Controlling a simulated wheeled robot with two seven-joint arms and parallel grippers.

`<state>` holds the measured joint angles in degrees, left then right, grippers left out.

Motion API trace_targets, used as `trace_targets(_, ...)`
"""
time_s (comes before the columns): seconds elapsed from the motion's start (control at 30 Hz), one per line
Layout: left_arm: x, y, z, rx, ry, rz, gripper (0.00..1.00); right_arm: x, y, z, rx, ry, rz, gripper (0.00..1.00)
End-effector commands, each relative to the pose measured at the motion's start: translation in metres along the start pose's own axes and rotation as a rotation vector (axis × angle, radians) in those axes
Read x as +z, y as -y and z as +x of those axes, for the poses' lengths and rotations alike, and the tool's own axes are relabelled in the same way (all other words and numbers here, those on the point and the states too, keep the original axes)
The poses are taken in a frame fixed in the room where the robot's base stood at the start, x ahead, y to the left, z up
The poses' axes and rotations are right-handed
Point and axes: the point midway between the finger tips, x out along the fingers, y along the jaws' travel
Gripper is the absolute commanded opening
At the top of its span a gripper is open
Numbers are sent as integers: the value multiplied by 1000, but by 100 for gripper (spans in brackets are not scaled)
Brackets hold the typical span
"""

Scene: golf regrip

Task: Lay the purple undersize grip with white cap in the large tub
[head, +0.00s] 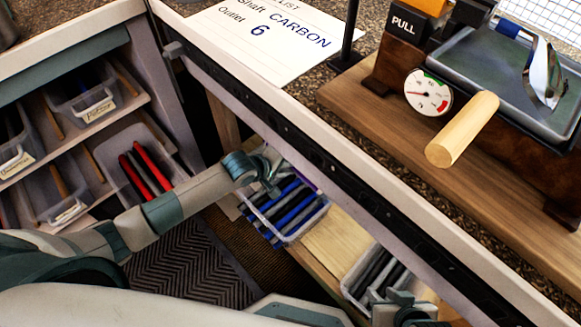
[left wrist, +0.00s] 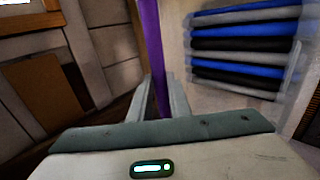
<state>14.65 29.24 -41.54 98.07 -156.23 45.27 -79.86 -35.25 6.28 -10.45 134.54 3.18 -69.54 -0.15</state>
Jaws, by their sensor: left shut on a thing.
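The purple grip (left wrist: 152,50) stands between the fingers of my left gripper (left wrist: 157,100) in the left wrist view; the gripper is shut on it. Its lower end is hidden and I cannot see a white cap. In the head view, my left gripper (head: 272,180) is over a clear tub (head: 294,238) of blue, black and grey grips, with a sliver of purple grip (head: 306,183) beside it. The tub's grips also show at right in the left wrist view (left wrist: 240,45). My right gripper (head: 400,308) is at the bottom edge, by a second tub (head: 350,286); its jaw opening is unclear.
A white-edged counter (head: 400,180) overhangs the tubs' wooden shelf (head: 335,240). A left rack holds several labelled bins, one with red and black grips (head: 145,170).

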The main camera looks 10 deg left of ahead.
Motion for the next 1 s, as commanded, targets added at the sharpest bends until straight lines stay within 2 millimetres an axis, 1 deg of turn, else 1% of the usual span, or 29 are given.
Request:
trace_targets(0.67, 0, 0, 0, 0, 0, 0, 0, 0, 0, 2, 0, -1, 0, 31)
trace_targets(0.7, 0, 0, 0, 0, 0, 0, 24, 0, 0, 2, 0, -1, 0, 31)
trace_targets(0.77, 0, 0, 0, 0, 0, 0, 38, 0, 0, 2, 0, -1, 0, 31)
trace_targets(1.0, 0, 0, 0, 0, 0, 0, 39, 0, 0, 2, 0, -1, 0, 31)
